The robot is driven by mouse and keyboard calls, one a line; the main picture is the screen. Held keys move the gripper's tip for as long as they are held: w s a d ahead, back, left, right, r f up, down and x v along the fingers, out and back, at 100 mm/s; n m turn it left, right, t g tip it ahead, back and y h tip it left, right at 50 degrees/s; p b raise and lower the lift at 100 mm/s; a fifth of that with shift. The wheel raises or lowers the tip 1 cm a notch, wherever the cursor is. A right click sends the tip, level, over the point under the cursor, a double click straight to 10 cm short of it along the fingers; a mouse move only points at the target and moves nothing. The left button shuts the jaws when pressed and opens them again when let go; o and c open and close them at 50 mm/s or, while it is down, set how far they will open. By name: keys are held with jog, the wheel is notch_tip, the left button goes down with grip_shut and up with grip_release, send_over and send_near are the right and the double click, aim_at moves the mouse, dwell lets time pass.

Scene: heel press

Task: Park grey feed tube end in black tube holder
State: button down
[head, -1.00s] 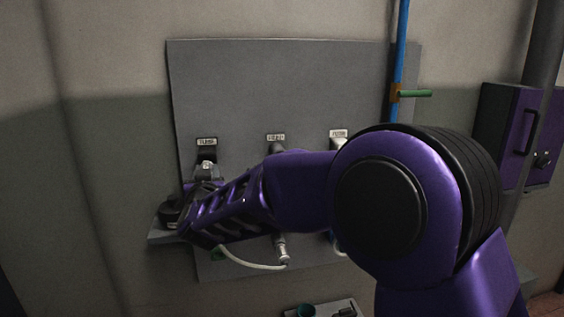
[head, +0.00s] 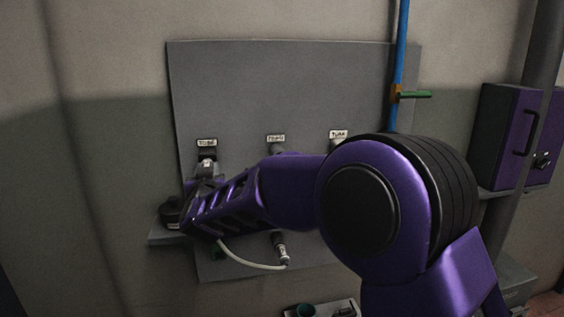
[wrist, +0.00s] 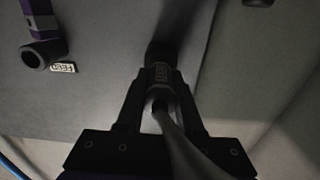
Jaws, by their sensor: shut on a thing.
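My gripper (head: 204,178) is at the left of the grey panel, just below the black tube holder (head: 207,153) under the left "TUBE" label. In the wrist view my gripper (wrist: 160,88) has one finger on each side of the grey feed tube end (wrist: 160,72) and is shut on it. The pale tube (wrist: 180,140) runs from it towards the camera. The tube end (head: 206,166) shows above the fingers, in line with the holder and up against its dark mouth (wrist: 164,50). I cannot tell how deep it sits.
The grey panel (head: 280,85) also carries a "FEED" fitting (head: 276,148) in the middle and another "TUBE" label (head: 339,134) at right. A small shelf (head: 165,238) juts out at left. A blue pipe (head: 399,60) with a green lever (head: 415,94) runs at right.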

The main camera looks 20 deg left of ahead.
jog(key=shift+w+a, duration=0.25)
jog(key=shift+w, duration=0.1)
jog(key=shift+c, duration=2.3)
grip_release()
